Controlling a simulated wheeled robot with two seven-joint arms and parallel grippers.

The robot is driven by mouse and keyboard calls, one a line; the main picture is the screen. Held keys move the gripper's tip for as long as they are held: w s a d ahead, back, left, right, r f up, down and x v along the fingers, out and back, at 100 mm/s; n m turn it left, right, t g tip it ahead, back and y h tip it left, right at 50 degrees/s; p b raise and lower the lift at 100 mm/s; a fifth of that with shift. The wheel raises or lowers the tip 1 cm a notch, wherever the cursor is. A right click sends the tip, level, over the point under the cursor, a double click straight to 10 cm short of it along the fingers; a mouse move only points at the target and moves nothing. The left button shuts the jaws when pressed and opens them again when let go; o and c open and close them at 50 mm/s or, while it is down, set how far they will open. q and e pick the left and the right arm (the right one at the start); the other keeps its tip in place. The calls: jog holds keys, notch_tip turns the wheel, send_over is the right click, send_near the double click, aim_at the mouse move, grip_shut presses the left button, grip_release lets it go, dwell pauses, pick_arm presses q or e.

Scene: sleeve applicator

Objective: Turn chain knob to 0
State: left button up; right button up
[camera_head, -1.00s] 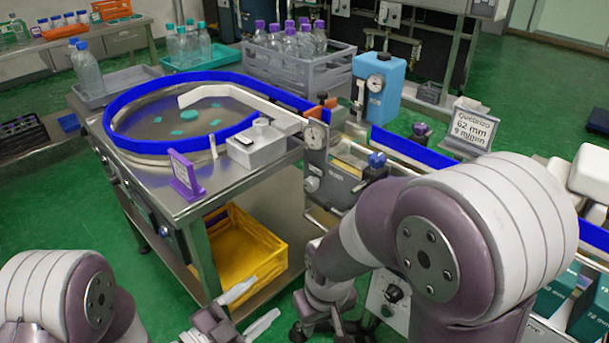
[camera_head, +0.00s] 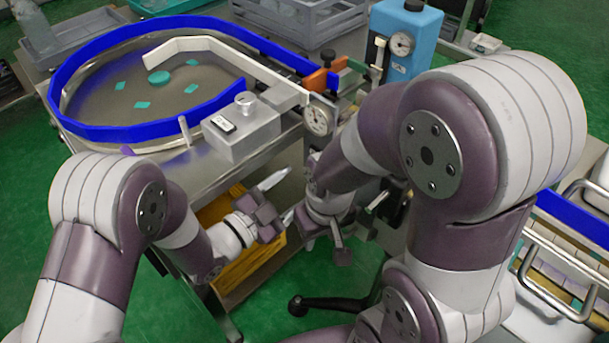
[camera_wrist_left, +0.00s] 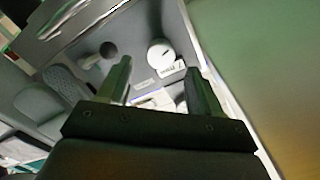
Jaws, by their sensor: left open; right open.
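My left gripper (camera_head: 283,197) is open and empty in the head view, in front of the steel table's right side. In the left wrist view its two fingers (camera_wrist_left: 158,85) are spread apart. Beyond them, a round white knob (camera_wrist_left: 160,52) sits on a grey panel above a small label, apart from the fingers. I cannot tell which knob is the chain knob; the labels are too blurred to read. My right gripper (camera_head: 368,213) is open, lower and to the right, partly hidden by its own arm.
A yellow crate (camera_head: 235,265) is under the table. A blue dispenser (camera_head: 415,30) stands behind. Both grippers are close together.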

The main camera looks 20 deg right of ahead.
pick_arm(q)
jog(key=x, duration=0.4)
jog(key=shift+d, duration=0.1)
jog(key=c, duration=1.1)
jog(key=shift+o, duration=0.2)
jog(key=shift+n, duration=0.4)
jog(key=n+p, duration=0.1)
jog(key=n, duration=0.2)
jog(key=shift+r, duration=0.1)
jog(key=shift+w+n+p, duration=0.1)
jog(key=shift+n+p, duration=0.3)
jog(key=shift+n, duration=1.1)
jog(key=o, duration=1.1)
jog(key=shift+c, duration=0.2)
